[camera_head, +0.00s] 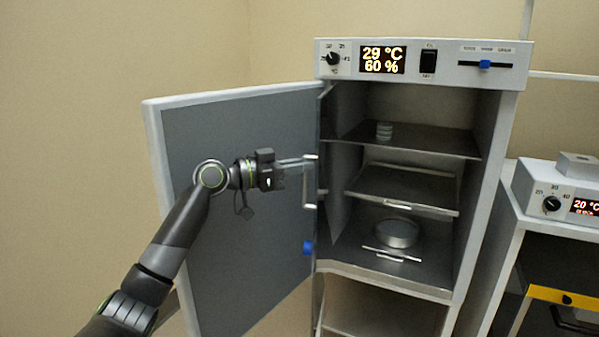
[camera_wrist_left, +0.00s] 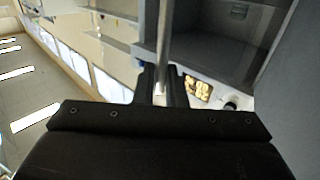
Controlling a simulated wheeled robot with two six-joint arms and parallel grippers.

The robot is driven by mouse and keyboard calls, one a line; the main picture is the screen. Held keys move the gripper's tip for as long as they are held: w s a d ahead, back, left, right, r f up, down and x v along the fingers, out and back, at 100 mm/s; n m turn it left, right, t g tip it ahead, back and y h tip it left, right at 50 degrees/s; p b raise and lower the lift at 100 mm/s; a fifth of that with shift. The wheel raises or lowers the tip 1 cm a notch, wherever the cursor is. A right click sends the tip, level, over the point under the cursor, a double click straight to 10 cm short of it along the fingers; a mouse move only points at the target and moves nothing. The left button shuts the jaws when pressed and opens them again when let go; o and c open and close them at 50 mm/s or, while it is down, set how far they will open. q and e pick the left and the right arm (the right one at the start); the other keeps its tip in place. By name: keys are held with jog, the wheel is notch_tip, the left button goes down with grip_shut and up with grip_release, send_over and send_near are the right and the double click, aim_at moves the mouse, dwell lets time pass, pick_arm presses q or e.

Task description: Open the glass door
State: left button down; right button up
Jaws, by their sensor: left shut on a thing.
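The cabinet with the 29 °C display (camera_head: 383,60) stands in the middle of the head view. Its glass door is hard to make out: the pane is clear, and I cannot tell its exact angle. A pale vertical bar handle (camera_head: 309,190) shows at the left side of the cabinet opening. My left gripper (camera_head: 303,162) is shut on the upper part of this handle. In the left wrist view the bar (camera_wrist_left: 163,45) runs between the two dark fingers (camera_wrist_left: 162,84). My right gripper is not in view.
The solid grey outer door (camera_head: 235,210) stands wide open at the left, behind my left arm, with a blue knob (camera_head: 308,248) near its edge. A second cabinet (camera_head: 533,190) stands at the right.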

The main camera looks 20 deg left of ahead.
pick_arm(q)
jog(key=shift+w+a+f, duration=0.1)
jog(key=shift+w+a, duration=0.05)
jog(key=shift+a, duration=0.3)
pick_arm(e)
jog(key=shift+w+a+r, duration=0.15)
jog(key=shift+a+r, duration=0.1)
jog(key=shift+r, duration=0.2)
pick_arm(q)
jog(key=c, duration=1.7)
grip_release()
jog(key=shift+w+f, duration=0.15)
jog(key=shift+c, duration=0.2)
jog(key=shift+o, duration=1.3)
jog(key=shift+w+d+f, duration=0.1)
jog(key=shift+w+f, duration=0.2)
jog(key=shift+w, duration=0.1)
jog(key=shift+s, duration=0.1)
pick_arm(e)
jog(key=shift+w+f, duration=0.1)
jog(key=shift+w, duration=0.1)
pick_arm(q)
jog(key=shift+r, duration=0.1)
